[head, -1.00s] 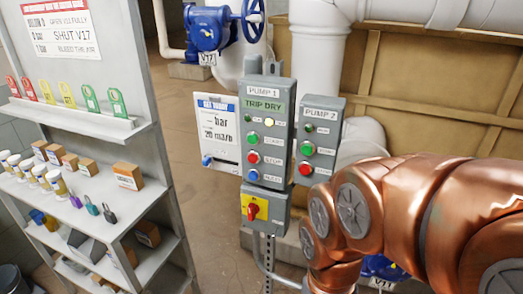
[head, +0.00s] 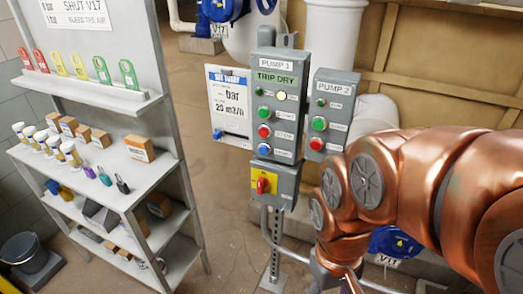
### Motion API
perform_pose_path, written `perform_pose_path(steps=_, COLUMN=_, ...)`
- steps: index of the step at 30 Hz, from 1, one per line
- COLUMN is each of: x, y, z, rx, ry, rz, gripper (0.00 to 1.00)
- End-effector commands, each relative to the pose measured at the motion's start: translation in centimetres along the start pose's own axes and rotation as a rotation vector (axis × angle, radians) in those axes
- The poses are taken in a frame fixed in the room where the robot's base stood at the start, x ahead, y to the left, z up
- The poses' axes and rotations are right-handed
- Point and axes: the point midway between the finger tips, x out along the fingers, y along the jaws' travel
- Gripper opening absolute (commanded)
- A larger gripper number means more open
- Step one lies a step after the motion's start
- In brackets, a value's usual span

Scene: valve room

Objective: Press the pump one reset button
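The pump one panel (head: 286,86) is a grey box in the middle of the head view, labelled PUMP 1 with a green TRIP DRY display (head: 275,78). Below the display are small lamps, with a pale yellow one lit (head: 282,96). A green button (head: 262,112), a red button (head: 264,131) and a blue button (head: 264,149) run down its left side. Their small labels are too blurred to read surely. My copper arm comes in from the right, in front of the lower right area. My gripper is not clearly visible; the arm's end leaves the bottom edge.
A PUMP 2 box (head: 333,104) adjoins on the right. A red rotary switch on a yellow plate (head: 264,182) sits below pump one. A sign board (head: 229,104) hangs left. A shelf (head: 118,198) with tags and boxes stands left. Open floor (head: 208,160) lies between.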

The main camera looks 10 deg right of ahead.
Motion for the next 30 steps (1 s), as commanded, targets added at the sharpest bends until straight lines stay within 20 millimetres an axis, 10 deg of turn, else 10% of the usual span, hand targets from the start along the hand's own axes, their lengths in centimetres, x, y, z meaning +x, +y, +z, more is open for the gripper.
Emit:
perform_pose_path(steps=14, x=0.0, y=0.0, z=0.0, rx=0.0, ry=0.0, rz=0.0, gripper=0.0)
perform_pose_path(steps=30, x=0.0, y=0.0, z=0.0, rx=0.0, ry=0.0, rz=0.0, gripper=0.0)
